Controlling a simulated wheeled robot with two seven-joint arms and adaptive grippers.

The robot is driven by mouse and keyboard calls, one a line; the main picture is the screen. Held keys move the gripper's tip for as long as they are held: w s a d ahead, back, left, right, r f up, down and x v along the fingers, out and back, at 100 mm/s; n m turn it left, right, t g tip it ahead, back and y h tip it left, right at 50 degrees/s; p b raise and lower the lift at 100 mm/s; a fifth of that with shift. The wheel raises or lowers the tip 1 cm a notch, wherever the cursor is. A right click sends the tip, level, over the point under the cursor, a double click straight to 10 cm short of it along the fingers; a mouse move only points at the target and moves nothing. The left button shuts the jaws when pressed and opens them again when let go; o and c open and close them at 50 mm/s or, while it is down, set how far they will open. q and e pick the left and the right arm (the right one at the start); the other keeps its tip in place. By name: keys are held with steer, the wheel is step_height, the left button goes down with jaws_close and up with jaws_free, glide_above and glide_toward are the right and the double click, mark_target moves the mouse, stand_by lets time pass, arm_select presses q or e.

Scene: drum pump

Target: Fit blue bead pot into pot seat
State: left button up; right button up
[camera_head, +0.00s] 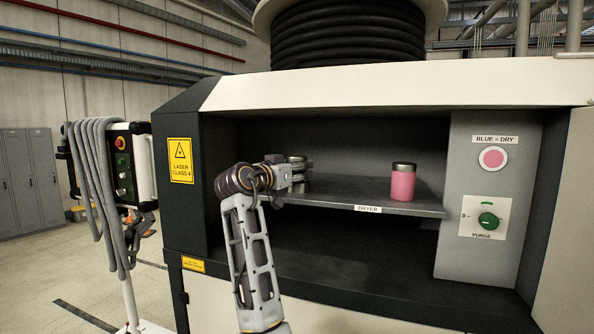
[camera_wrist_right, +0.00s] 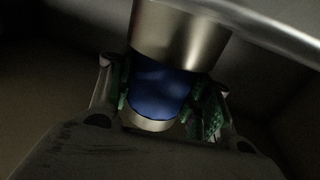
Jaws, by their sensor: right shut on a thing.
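In the wrist view the blue bead pot (camera_wrist_right: 160,88) is between the green-padded fingers of my right gripper (camera_wrist_right: 166,98), which is shut on it. A pale metal band shows at the pot's near end. A wider metal cylinder (camera_wrist_right: 180,36) adjoins its far end; I cannot tell whether this is the pot seat, or how deep the pot goes into it. In the head view my right gripper (camera_head: 293,176) is at the left end of the dryer shelf, beside a small metal cylinder (camera_head: 297,160). The blue pot is hidden there. My left gripper is out of view.
A pink pot (camera_head: 403,182) with a metal lid stands on the right half of the DRYER shelf (camera_head: 350,200). A panel to the right holds a pink round window (camera_head: 493,158) and a green PURGE knob (camera_head: 488,221). The shelf's middle is clear.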

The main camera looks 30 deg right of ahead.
stand_by(0.9)
steer(key=o, duration=1.2)
steer(key=shift+v, duration=6.05)
